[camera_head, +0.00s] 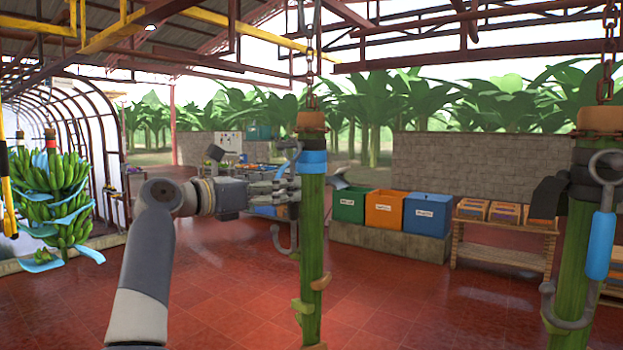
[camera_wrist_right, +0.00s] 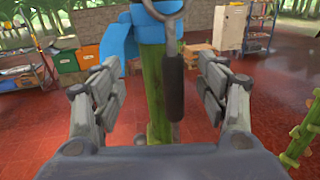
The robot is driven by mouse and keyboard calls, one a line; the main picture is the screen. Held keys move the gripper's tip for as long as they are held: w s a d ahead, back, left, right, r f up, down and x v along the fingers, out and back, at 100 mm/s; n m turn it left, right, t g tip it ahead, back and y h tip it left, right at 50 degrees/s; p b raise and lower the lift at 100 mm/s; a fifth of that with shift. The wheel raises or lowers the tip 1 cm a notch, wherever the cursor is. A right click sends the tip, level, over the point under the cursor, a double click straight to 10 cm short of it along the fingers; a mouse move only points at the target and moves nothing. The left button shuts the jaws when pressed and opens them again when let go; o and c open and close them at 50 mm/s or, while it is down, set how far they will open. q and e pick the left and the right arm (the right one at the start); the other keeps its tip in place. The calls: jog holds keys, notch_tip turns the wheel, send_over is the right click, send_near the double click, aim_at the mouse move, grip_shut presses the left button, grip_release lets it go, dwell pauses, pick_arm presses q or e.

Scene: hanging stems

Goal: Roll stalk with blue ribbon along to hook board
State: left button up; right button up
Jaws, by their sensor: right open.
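The thick green stalk with the blue ribbon (camera_head: 312,240) hangs upright from a chain near the middle of the head view. The blue ribbon (camera_head: 313,157) is wrapped near its top. The stalk shows between the jaws in the right wrist view (camera_wrist_right: 155,85), with the ribbon (camera_wrist_right: 150,25) above. My right gripper (camera_head: 297,188) reaches the stalk from the left; its jaws (camera_wrist_right: 162,75) are open on either side of the stalk, apart from it. A metal hook with a dark handle (camera_wrist_right: 173,80) hangs between jaws and stalk. My left gripper is not in view. I cannot make out the hook board.
Another stalk with a dark ribbon (camera_head: 576,240) and a blue-handled hook (camera_head: 600,245) hangs at the right. A banana bunch (camera_head: 52,190) hangs at the far left. Green, orange and blue bins (camera_head: 384,210) stand behind. The red tiled floor between is open.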

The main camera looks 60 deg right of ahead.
aim_at(308, 180)
jog(key=d+p, duration=0.1)
jog(key=d, duration=0.2)
jog(key=s+d+p, duration=0.1)
jog(key=d, duration=0.2)
jog(key=d+p, duration=0.1)
jog(key=d, duration=0.1)
jog(key=shift+s+d+r, duration=0.15)
jog(key=shift+s+d, duration=0.2)
jog(key=shift+d, duration=0.05)
jog(key=shift+s+d+p, duration=0.1)
jog(key=shift+d+p, duration=0.35)
jog(key=shift+d, duration=0.2)
jog(key=c, duration=1.5)
